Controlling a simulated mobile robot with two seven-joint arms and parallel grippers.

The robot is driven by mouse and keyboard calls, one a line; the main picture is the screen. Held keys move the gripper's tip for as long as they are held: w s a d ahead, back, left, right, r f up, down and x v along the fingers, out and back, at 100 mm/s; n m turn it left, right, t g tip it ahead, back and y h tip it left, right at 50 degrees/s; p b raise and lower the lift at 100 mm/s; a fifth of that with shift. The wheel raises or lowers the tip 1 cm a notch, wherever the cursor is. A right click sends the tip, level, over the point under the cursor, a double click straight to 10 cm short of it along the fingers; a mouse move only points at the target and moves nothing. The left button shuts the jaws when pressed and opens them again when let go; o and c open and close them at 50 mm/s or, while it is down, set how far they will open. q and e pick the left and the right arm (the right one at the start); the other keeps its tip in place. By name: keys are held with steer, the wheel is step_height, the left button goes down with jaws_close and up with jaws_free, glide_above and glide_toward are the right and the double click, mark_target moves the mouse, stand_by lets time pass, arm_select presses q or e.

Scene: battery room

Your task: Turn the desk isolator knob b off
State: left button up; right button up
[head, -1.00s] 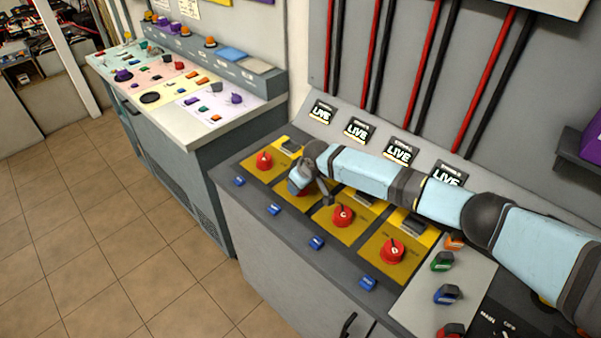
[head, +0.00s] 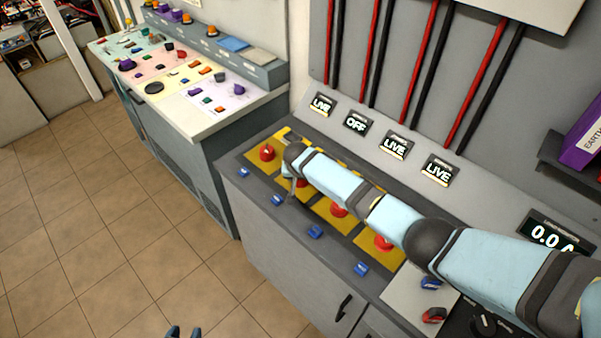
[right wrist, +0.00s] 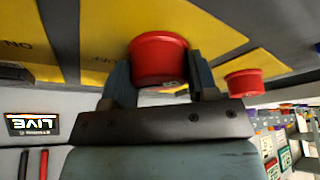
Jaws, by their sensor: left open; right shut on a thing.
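The isolator desk has a row of red knobs on yellow plates. Knob b, second from the left, is mostly hidden behind my right gripper (head: 292,188) in the head view. In the right wrist view, my right gripper's fingers (right wrist: 158,62) are shut on the sides of a red knob (right wrist: 160,58), which I take to be knob b. The display above the second knob (head: 356,122) reads OFF. My left gripper (head: 185,332) is open, empty and only partly in view at the bottom edge, well away from the desk.
Knob a (head: 267,153), knob c (head: 338,210) and knob d (head: 383,242) flank the held one. The displays beside the OFF one read LIVE. Blue switches (head: 316,232) line the front edge. Another control desk (head: 198,128) stands left; the tiled floor is clear.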

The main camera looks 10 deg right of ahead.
steer(key=shift+m, duration=0.6)
steer(key=shift+h, duration=0.3)
steer(key=shift+w, duration=0.1)
steer(key=o, duration=0.9)
steer(key=shift+r, duration=0.1)
steer(key=v, duration=1.3)
steer(key=shift+r, duration=0.45)
